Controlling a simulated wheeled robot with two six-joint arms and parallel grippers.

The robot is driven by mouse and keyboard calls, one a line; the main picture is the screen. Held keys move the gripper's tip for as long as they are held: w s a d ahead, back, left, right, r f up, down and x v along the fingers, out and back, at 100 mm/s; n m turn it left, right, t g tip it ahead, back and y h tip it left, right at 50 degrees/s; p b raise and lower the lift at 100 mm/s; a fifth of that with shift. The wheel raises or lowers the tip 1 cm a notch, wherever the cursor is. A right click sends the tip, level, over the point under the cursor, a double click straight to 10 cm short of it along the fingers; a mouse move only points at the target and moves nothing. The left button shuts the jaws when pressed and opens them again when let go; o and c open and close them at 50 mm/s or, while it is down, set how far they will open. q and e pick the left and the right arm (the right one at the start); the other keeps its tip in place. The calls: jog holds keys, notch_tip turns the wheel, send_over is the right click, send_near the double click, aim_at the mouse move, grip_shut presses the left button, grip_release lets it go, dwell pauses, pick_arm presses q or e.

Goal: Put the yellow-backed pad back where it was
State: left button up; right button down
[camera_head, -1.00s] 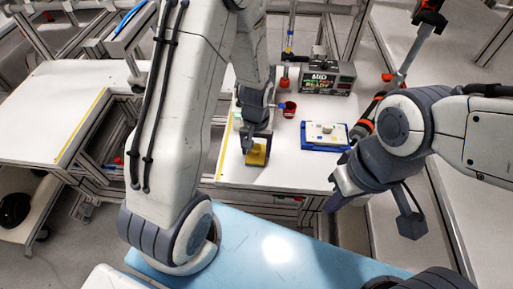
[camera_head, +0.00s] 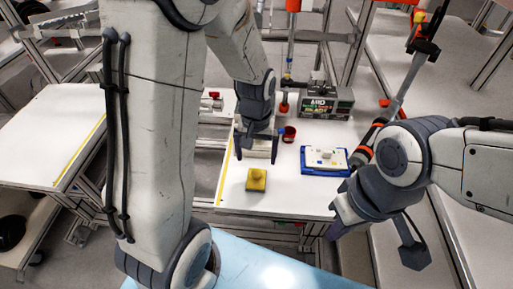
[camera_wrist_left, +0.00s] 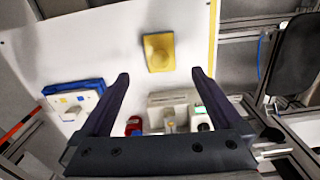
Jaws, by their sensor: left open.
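The yellow-backed pad (camera_head: 256,180) lies on the white table top (camera_head: 290,200), near its front left part. It also shows in the left wrist view (camera_wrist_left: 159,52), beyond my fingertips, with a raised round part in its middle. My left gripper (camera_head: 257,157) is open and empty, above and behind the pad, apart from it. Its two dark fingers spread wide in the left wrist view (camera_wrist_left: 160,76). My right gripper (camera_head: 335,225) hangs at the table's right front edge; its fingers are too unclear to tell their opening.
A blue tray (camera_head: 323,172) with a white top and small pieces sits to the right. A red cup (camera_head: 289,134) and a box with a lettered display (camera_head: 326,102) stand at the back. A whitish fixture (camera_head: 262,146) is partly behind my left gripper. The front of the table is clear.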

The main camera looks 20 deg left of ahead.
pick_arm(q)
jog(key=s+d+r+m, duration=0.4)
jog(key=s+d+m, duration=0.1)
jog(key=s, duration=0.4)
jog(key=s+d+r+m+h, duration=0.1)
jog(key=s+d+r+m, duration=0.4)
jog(key=s+d, duration=0.2)
jog(key=shift+s+d+r, duration=0.25)
jog(key=shift+s+r, duration=0.05)
jog(key=shift+s, duration=0.6)
